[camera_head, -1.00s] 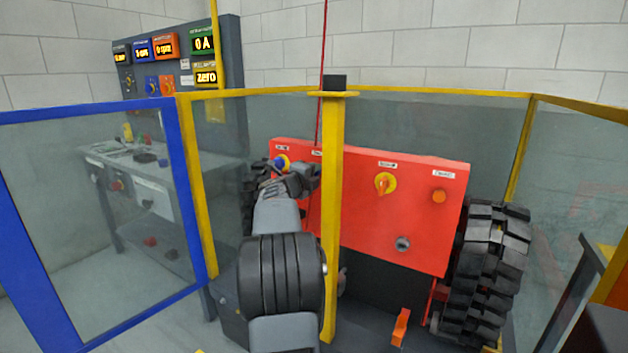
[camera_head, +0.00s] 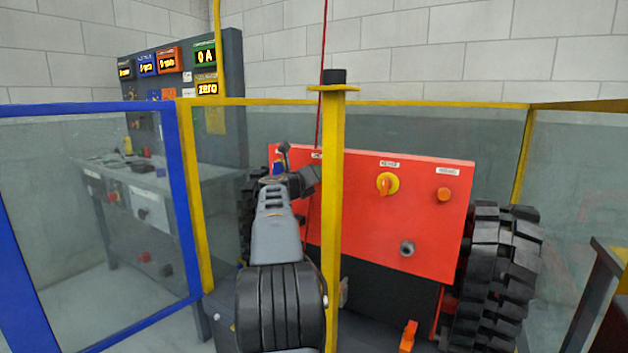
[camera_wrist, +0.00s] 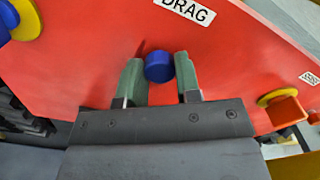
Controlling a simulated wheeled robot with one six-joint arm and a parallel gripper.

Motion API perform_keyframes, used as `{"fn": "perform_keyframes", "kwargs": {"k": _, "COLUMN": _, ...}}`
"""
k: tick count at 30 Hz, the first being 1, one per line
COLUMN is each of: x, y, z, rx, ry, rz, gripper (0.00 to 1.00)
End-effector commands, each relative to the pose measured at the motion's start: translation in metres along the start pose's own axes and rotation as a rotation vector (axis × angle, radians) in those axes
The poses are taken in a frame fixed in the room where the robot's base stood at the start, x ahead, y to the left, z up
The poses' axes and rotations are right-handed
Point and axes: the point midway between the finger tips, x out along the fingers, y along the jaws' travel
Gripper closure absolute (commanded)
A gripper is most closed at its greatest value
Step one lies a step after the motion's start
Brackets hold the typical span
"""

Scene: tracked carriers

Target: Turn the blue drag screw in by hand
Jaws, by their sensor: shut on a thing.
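The blue drag screw (camera_wrist: 159,67) sits on the red panel (camera_wrist: 90,50) just below the white DRAG label (camera_wrist: 184,10), in the wrist view. My gripper (camera_wrist: 159,76) has its two green-grey fingers on either side of the screw and is shut on it. The screw's round blue end shows between the fingertips. In the head view my gripper (camera_head: 290,180) is at the upper left part of the red panel (camera_head: 425,225). There my own arm hides the drag screw.
A yellow post (camera_head: 333,220) stands close to the right of my arm. Yellow-framed clear guards surround the red carrier, with a blue-framed panel (camera_head: 180,190) at left. A yellow-and-orange selector (camera_head: 388,184) and an orange button (camera_head: 443,194) are on the panel. A black track (camera_head: 495,270) is at right.

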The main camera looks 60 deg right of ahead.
Motion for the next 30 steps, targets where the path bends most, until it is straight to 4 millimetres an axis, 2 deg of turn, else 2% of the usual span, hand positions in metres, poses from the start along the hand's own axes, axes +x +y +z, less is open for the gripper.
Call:
{"fn": "perform_keyframes", "kwargs": {"k": 1, "x": 0.0, "y": 0.001, "z": -0.001, "rx": -0.002, "ry": 0.003, "rz": 0.001, "gripper": 0.67}}
{"fn": "perform_keyframes", "kwargs": {"k": 8, "x": 0.0, "y": 0.001, "z": -0.001, "rx": -0.003, "ry": 0.002, "rz": 0.0, "gripper": 0.45}}
{"fn": "perform_keyframes", "kwargs": {"k": 16, "x": 0.0, "y": -0.002, "z": 0.003, "rx": -0.05, "ry": 0.002, "rz": 0.0, "gripper": 0.45}}
{"fn": "perform_keyframes", "kwargs": {"k": 20, "x": 0.0, "y": -0.007, "z": 0.011, "rx": -0.307, "ry": 0.004, "rz": 0.003, "gripper": 0.45}}
{"fn": "perform_keyframes", "kwargs": {"k": 24, "x": 0.0, "y": -0.007, "z": 0.01, "rx": -0.61, "ry": 0.003, "rz": 0.003, "gripper": 0.45}}
{"fn": "perform_keyframes", "kwargs": {"k": 30, "x": 0.0, "y": -0.002, "z": 0.003, "rx": -0.839, "ry": 0.001, "rz": 0.001, "gripper": 0.45}}
